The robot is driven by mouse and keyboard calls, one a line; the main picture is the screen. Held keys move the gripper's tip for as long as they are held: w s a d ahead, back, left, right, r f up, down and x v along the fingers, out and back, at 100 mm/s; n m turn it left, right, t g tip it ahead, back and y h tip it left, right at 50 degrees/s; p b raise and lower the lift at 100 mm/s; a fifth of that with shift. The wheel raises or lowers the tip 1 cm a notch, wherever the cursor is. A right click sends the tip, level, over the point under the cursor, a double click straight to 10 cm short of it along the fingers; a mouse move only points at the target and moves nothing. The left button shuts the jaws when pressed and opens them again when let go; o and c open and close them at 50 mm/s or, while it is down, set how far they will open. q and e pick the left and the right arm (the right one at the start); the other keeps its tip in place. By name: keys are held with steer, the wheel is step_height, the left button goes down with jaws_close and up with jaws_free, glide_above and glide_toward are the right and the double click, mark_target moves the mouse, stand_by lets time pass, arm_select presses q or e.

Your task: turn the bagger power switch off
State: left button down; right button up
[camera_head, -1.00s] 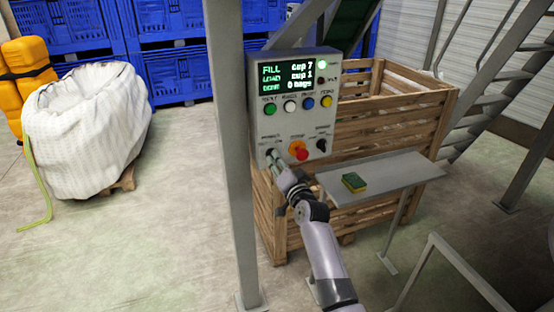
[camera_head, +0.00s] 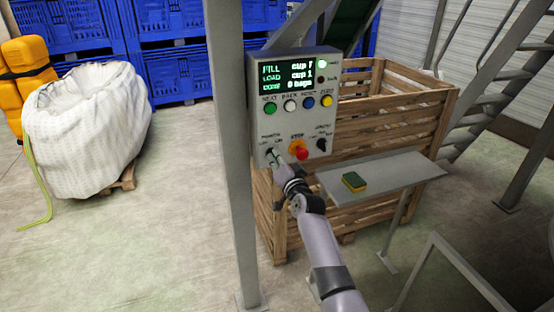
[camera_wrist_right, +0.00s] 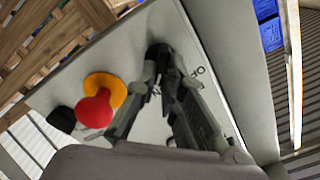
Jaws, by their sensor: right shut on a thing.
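The grey control box (camera_head: 319,150) is fixed beside the steel post, with a lit display (camera_head: 286,72). My right gripper (camera_head: 272,156) is at the box's lower left, at a black rotary switch whose label is too small to read surely. In the right wrist view the right gripper (camera_wrist_right: 167,80) is shut on the black switch knob (camera_wrist_right: 158,52). The fingers cover most of the knob, so its pointer direction is hidden. My left gripper is in neither view.
A red stop button on an orange base (camera_head: 299,151) sits right of the gripper, also close by in the wrist view (camera_wrist_right: 95,108). Another black knob (camera_head: 321,145) is further right. A grey shelf (camera_head: 400,176) carries a green-yellow sponge (camera_head: 354,182). A wooden crate (camera_head: 420,112) stands behind.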

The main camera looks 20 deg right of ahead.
steer(key=shift+n, duration=0.4)
jaws_close()
steer(key=shift+a+n, duration=0.2)
steer(key=shift+n, duration=2.65)
steer(key=shift+a+n, duration=0.25)
steer(key=shift+n, duration=2.55)
steer(key=shift+a+n, duration=0.2)
steer(key=shift+n, duration=2.65)
steer(key=o, duration=0.7)
jaws_free()
steer(key=shift+c, duration=0.2)
steer(key=shift+d, duration=0.15)
